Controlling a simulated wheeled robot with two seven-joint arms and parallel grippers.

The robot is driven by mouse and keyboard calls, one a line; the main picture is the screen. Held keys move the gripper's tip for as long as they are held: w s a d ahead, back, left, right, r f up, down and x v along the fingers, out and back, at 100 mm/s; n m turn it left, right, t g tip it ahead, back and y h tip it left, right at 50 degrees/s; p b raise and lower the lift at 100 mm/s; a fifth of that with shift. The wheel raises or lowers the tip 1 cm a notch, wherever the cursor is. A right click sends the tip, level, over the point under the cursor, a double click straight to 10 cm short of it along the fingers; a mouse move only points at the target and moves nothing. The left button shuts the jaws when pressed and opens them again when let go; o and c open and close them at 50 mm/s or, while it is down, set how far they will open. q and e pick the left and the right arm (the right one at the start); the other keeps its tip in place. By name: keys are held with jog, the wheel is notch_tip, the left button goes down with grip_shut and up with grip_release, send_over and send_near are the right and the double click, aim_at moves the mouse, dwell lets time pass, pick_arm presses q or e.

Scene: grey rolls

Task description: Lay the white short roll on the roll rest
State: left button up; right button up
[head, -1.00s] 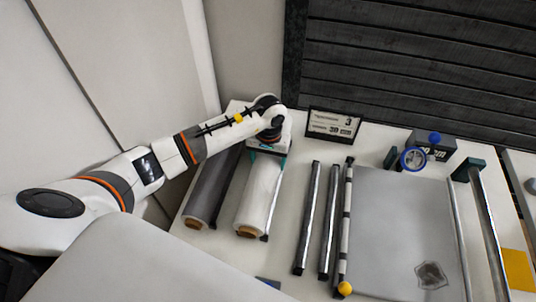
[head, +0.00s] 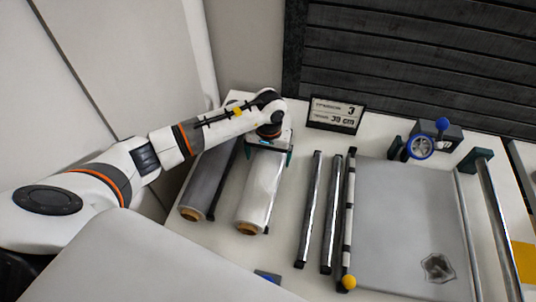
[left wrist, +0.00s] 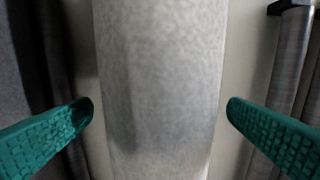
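The white short roll (head: 260,194) lies lengthwise on the table beside the grey roll, its brown core end toward the front. My left gripper (head: 268,152) is over the far part of the white roll. In the left wrist view the white roll (left wrist: 158,90) runs between the two green fingers (left wrist: 160,112), with a gap on each side, so the gripper is open around or above it and not visibly touching. My right gripper is not in view. Which thing is the roll rest I cannot tell for sure; two dark parallel bars (head: 320,215) lie to the right of the white roll.
A grey roll (head: 209,181) lies close on the left of the white one. A striped rod with a yellow knob (head: 348,282) and a flat grey sheet (head: 405,225) lie to the right. A sign (head: 336,112) and a blue-wheeled device (head: 420,147) stand at the back.

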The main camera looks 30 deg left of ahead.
pick_arm(q)
notch_tip(320, 180, up, 11)
jog(key=b, duration=0.3)
jog(key=shift+d+r, duration=0.1)
jog(key=shift+r, duration=0.4)
